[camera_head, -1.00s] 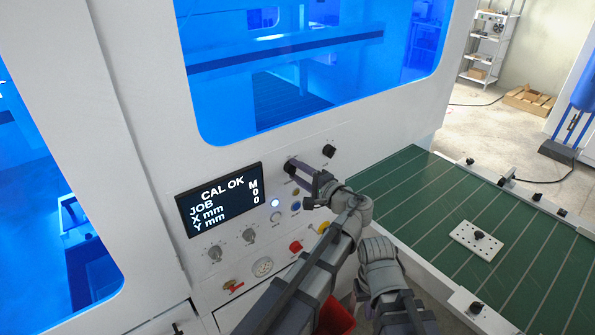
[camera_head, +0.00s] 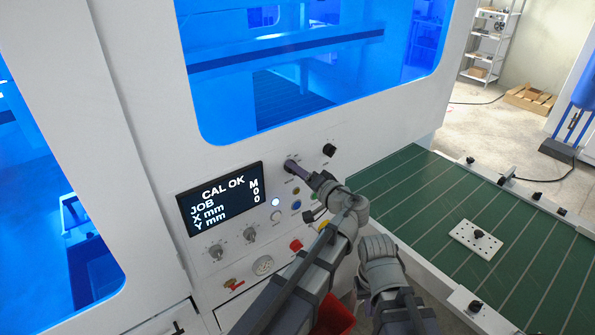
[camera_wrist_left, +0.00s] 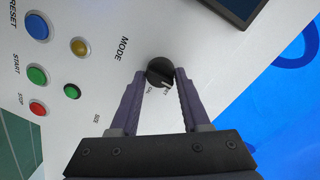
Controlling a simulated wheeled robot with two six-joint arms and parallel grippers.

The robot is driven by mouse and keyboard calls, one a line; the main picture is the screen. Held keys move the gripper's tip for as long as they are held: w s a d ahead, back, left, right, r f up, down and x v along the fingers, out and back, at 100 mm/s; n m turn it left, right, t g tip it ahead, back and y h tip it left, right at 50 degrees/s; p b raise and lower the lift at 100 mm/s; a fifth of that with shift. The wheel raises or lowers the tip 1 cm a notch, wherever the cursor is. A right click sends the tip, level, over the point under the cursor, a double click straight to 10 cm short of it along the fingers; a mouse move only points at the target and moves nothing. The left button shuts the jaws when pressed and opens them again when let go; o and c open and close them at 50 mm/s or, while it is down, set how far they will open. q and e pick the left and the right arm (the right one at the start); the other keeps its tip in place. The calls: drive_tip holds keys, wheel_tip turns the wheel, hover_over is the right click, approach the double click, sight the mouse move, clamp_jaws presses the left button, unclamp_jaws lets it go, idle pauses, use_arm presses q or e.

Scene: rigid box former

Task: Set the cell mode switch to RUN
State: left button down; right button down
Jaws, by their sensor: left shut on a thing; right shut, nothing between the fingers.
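The mode switch is a round black knob (camera_head: 290,166) on the white control panel, and it shows in the left wrist view (camera_wrist_left: 159,72) beside the printed word MODE. A pale pointer mark on it faces the small position labels by its lower edge, which are partly too small to read. My left gripper (camera_head: 300,169) reaches it from the lower right. In the left wrist view the two fingers (camera_wrist_left: 160,82) stand on either side of the knob, shut on it. My right arm's grey wrist shows right of the left arm, but I cannot make out its fingers.
The panel display (camera_head: 221,199) reads CAL OK, JOB, X mm, Y mm. A second black knob (camera_head: 330,150) sits to the right. Blue (camera_wrist_left: 37,27), green and red buttons are close to the gripper. A green slatted table (camera_head: 450,220) lies to the right.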

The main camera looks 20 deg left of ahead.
use_arm(q)
drive_tip(key=shift+s+f, duration=0.1)
idle(0.4)
drive_tip(key=shift+c, duration=2)
unclamp_jaws()
